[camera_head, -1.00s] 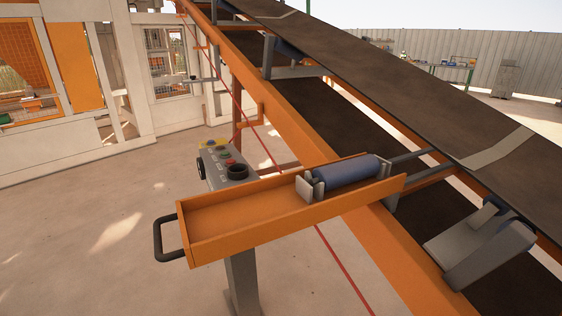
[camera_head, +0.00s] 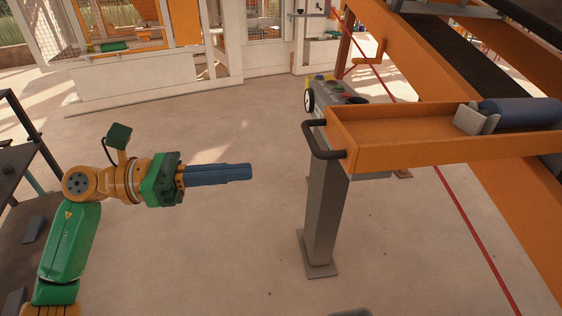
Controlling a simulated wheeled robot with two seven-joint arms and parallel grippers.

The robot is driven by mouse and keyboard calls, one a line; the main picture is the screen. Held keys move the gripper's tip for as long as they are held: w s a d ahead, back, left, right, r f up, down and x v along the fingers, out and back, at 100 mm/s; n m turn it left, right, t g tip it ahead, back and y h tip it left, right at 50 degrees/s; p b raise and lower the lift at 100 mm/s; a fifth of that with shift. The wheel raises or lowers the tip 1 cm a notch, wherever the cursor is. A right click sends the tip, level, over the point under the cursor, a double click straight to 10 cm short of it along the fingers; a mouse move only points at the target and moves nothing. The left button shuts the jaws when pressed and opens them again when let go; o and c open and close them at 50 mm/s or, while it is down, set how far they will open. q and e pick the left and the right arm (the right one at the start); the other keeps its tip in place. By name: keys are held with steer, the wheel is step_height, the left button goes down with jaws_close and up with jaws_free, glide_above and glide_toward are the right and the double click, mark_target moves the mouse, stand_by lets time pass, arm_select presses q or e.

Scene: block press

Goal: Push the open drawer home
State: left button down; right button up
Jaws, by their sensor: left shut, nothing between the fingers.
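The open drawer (camera_head: 400,152) is an orange tray that sticks out from the conveyor frame on the right. Its dark bar handle (camera_head: 313,143) is on its left end, facing my left gripper. A blue roller (camera_head: 520,113) on a grey bracket lies in the drawer's right part. My left gripper (camera_head: 250,172) has blue fingers, shut and empty, pointing right. It is left of the handle and apart from it, with a clear gap between. My right gripper is not in view.
A grey control box (camera_head: 342,91) with buttons stands just behind the drawer. A grey post (camera_head: 325,215) on a foot plate stands below the drawer. An orange conveyor frame (camera_head: 495,205) slopes across the right. A dark bench (camera_head: 30,165) is at the left edge. The floor between is open.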

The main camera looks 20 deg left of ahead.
mark_target(342, 162)
arm_select(q)
steer(key=p+x, duration=0.2)
steer(key=x, duration=0.2)
steer(key=p+x, duration=0.3)
steer(key=x, duration=0.2)
steer(key=p+x, duration=0.3)
steer(key=x, duration=0.1)
steer(key=shift+w+d+r, duration=0.15)
steer(key=shift+r, duration=0.2)
steer(key=shift+w+d+f, duration=0.2)
steer(key=shift+d+f, duration=0.05)
steer(key=shift+d, duration=0.05)
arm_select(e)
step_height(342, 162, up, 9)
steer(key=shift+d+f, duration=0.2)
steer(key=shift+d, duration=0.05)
arm_select(q)
steer(key=shift+a, duration=0.1)
